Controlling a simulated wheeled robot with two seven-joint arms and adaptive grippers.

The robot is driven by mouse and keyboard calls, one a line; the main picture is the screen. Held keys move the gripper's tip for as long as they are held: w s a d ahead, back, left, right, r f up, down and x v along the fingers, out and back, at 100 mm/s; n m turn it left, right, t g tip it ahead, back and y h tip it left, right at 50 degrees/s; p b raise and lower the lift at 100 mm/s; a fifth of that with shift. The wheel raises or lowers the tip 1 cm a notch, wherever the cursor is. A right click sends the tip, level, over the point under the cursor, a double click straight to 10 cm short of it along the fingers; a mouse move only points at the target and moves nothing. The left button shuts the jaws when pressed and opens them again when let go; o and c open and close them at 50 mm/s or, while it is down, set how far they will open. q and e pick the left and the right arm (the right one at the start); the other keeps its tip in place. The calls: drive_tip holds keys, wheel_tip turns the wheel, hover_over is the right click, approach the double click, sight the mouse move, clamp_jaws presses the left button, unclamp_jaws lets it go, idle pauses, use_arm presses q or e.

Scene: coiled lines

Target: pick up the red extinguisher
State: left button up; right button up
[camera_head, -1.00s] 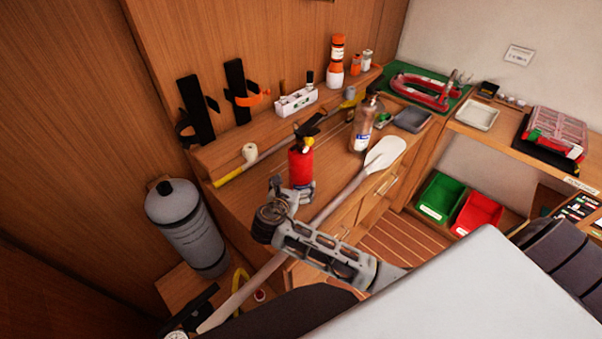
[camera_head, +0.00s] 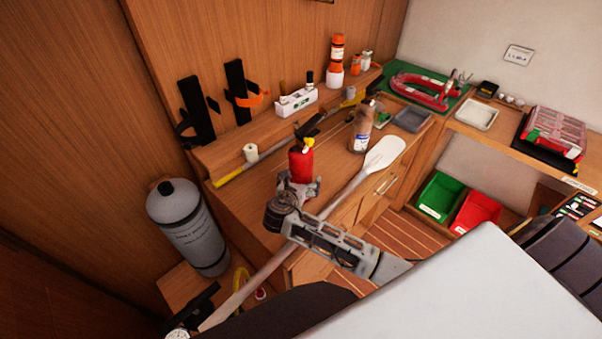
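The red extinguisher (camera_head: 301,165) stands upright on the wooden counter, with a dark handle and a small yellow part at its top. The gripper looks open; whether a finger touches the extinguisher I cannot tell. The gripper and wrist hide the extinguisher's base. My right gripper is not in view.
A paddle (camera_head: 385,153) lies diagonally under my arm, right of the extinguisher. A clear bottle (camera_head: 362,130) stands behind to the right. A yellow pole (camera_head: 235,172) and a white roll (camera_head: 250,152) lie behind left. A grey cylinder (camera_head: 187,225) stands at left.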

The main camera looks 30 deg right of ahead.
sight(301, 159)
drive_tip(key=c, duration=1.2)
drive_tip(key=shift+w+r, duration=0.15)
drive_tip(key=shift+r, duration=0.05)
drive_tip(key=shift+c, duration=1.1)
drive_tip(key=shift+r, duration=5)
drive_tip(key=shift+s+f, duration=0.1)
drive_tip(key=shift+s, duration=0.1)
